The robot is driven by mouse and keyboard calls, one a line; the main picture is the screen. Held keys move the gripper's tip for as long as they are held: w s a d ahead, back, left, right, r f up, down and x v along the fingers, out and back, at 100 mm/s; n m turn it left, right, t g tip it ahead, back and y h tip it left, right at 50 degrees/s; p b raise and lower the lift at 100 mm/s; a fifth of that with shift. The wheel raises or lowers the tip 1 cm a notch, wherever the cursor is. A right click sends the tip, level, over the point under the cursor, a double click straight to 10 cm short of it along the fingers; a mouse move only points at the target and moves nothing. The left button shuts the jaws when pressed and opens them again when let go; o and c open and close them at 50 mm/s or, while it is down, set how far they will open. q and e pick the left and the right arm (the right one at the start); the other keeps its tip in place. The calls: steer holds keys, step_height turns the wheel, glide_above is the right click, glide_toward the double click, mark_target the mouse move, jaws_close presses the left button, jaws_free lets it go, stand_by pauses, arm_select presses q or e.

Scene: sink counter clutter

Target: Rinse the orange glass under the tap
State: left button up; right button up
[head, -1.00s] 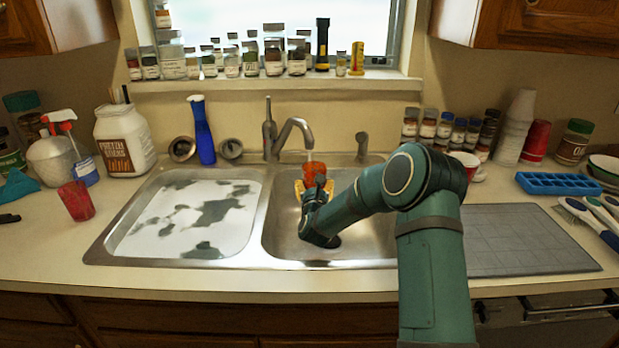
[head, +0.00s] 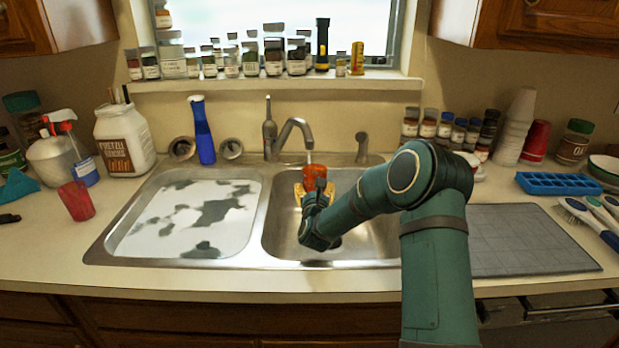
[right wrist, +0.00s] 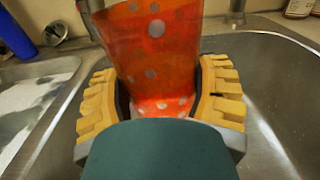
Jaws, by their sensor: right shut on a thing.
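The orange glass (head: 314,174) is held upright over the right sink basin, just below the spout of the tap (head: 297,132). A thin stream shows between the spout and the glass. My right gripper (head: 315,192) is shut on the glass. In the right wrist view the orange glass (right wrist: 158,50), with pale dots, stands between the yellow finger pads of my right gripper (right wrist: 160,100). Its inside and the water in it are hidden. My left gripper is out of view.
The left basin (head: 190,215) holds whitish, patchy water or suds. A red glass (head: 76,201) stands on the left counter. A blue bottle (head: 202,130) stands behind the sink. A grey mat (head: 525,240) and blue ice tray (head: 557,183) lie on the right.

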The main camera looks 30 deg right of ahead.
mark_target(315, 179)
steer(key=s+r, duration=0.1)
steer(key=a+r, duration=0.1)
steer(key=r, duration=0.1)
steer(key=s+r, duration=0.1)
steer(key=r, duration=0.1)
steer(key=shift+s+a+p, duration=0.25)
steer(key=shift+s+p, duration=0.05)
steer(key=shift+p, duration=0.1)
steer(key=shift+a, duration=0.1)
